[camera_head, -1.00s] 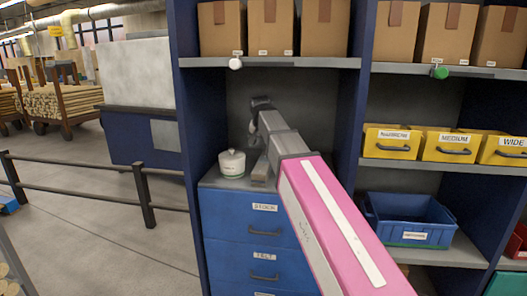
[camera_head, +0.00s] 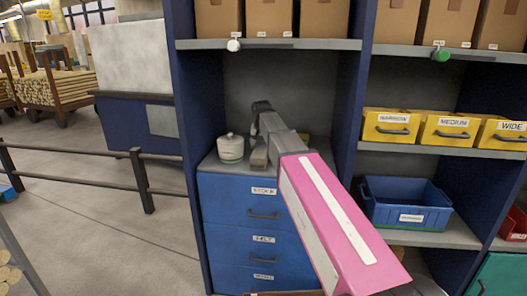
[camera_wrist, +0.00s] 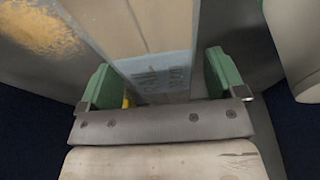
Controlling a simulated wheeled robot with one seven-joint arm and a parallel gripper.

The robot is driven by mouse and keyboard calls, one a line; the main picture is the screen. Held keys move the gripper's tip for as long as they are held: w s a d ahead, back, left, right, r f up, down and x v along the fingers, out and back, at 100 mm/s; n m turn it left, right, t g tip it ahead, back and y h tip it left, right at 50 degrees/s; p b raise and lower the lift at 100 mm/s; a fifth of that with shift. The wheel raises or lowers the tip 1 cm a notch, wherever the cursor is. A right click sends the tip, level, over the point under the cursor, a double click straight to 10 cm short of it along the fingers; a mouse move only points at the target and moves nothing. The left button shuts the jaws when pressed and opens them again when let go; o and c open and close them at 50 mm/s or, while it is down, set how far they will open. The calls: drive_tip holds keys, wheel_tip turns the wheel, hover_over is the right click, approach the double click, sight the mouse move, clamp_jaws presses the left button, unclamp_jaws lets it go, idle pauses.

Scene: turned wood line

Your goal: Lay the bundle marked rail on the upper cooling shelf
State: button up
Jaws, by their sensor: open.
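In the wrist view a pale wooden bundle (camera_wrist: 140,25) with a blue band (camera_wrist: 160,72) lies between the two green fingertips of my gripper (camera_wrist: 162,80). The writing on the band is too blurred to read. The fingers stand apart on either side of the bundle; I cannot tell whether they touch it. In the head view my pink arm reaches over the blue drawer cabinet, with its end above the grey cabinet top (camera_head: 212,178). I cannot tell which shelf is the upper cooling shelf.
A lidded white jar (camera_head: 231,148) stands close left of my arm's end. Above is a shelf (camera_head: 300,44) with cardboard boxes (camera_head: 268,18). To the right are yellow bins (camera_head: 390,127) and a blue crate (camera_head: 405,205). Dark uprights (camera_head: 358,95) flank the bay.

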drive_tip(key=shift+x, duration=1.45)
drive_tip(key=shift+r, duration=0.1)
drive_tip(key=c, duration=1.4)
